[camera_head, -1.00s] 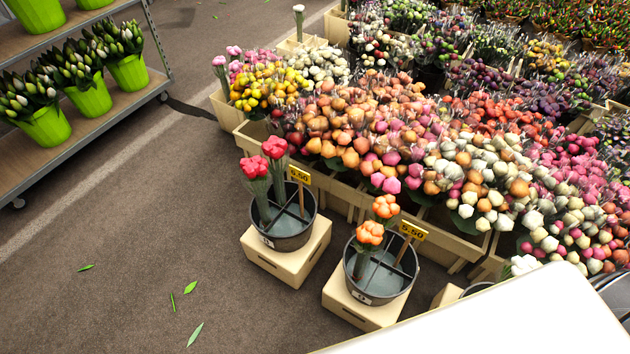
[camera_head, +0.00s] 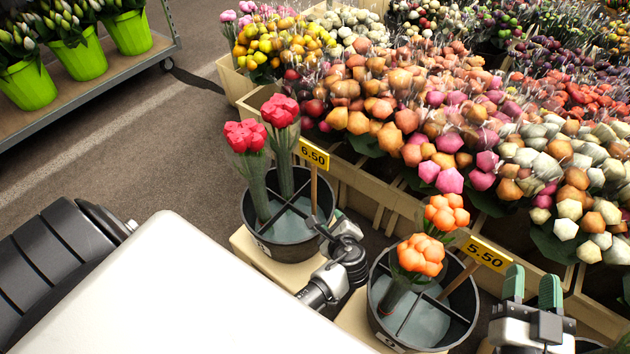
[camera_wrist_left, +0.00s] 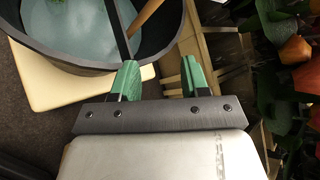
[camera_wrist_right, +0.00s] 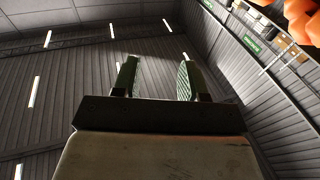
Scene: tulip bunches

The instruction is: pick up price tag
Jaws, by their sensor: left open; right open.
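A yellow price tag reading 6.50 (camera_head: 313,154) stands on a wooden stick in the dark bucket (camera_head: 248,212) with red tulips (camera_head: 245,136). Another tag reading 5.50 (camera_head: 487,254) leans on its stick in the right bucket (camera_head: 375,316) with orange tulips (camera_head: 421,254). My left gripper (camera_head: 328,228) is at the right rim of the red-tulip bucket, below the 6.50 tag. In the left wrist view its jaws (camera_wrist_left: 160,78) are open and empty beside a bucket rim, near a wooden stick (camera_wrist_left: 147,14). My right gripper (camera_head: 533,285) is open, right of the 5.50 tag; its jaws (camera_wrist_right: 156,80) point upward, empty.
Crates of crowded flower bunches (camera_head: 400,130) stand close behind the buckets. A shelf cart (camera_head: 120,80) with green pots is at the upper left. The grey floor (camera_head: 170,150) left of the buckets is clear. Pale blocks (camera_head: 262,258) support the buckets.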

